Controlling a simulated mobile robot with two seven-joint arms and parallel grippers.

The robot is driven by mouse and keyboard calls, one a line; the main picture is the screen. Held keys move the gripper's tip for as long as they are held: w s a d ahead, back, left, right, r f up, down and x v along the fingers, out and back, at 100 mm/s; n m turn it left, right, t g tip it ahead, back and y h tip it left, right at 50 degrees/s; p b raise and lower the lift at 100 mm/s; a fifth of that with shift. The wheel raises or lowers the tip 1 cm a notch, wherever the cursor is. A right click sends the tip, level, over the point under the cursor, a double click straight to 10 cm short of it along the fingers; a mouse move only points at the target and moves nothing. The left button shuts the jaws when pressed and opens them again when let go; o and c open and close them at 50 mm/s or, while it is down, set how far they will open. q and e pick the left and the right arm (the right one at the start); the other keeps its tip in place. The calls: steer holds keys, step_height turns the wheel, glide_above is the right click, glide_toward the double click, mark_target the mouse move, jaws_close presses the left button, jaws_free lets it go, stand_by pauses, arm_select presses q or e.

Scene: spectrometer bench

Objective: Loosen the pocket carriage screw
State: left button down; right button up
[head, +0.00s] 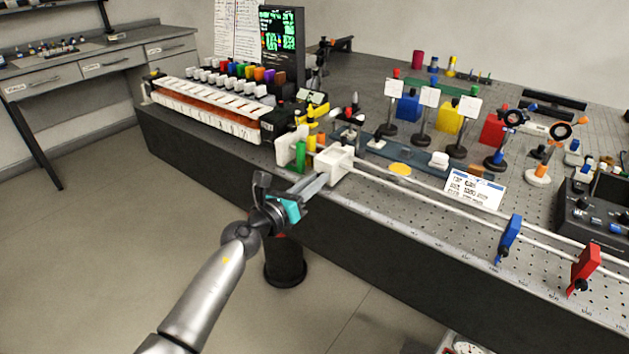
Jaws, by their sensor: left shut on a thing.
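The pocket carriage is a white, box-like block (333,165) at the left end of the white rails, near the bench's front edge. My left gripper (322,180) reaches in from the lower left, with its long grey fingers against the carriage's front side. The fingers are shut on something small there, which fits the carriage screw. The screw is hidden by the fingertips, so I cannot tell how far it is turned. My right gripper is not in view.
Green, yellow and orange upright pieces (300,153) stand just left of the carriage. A blue clamp (509,238) and a red clamp (584,268) sit along the rails to the right. A white label card (475,189) lies behind the rails.

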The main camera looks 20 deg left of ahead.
arm_select(q)
steer(key=shift+n, duration=0.3)
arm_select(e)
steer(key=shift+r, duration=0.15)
arm_select(q)
steer(key=shift+n+p, duration=4.4)
steer(key=shift+n, duration=6.2)
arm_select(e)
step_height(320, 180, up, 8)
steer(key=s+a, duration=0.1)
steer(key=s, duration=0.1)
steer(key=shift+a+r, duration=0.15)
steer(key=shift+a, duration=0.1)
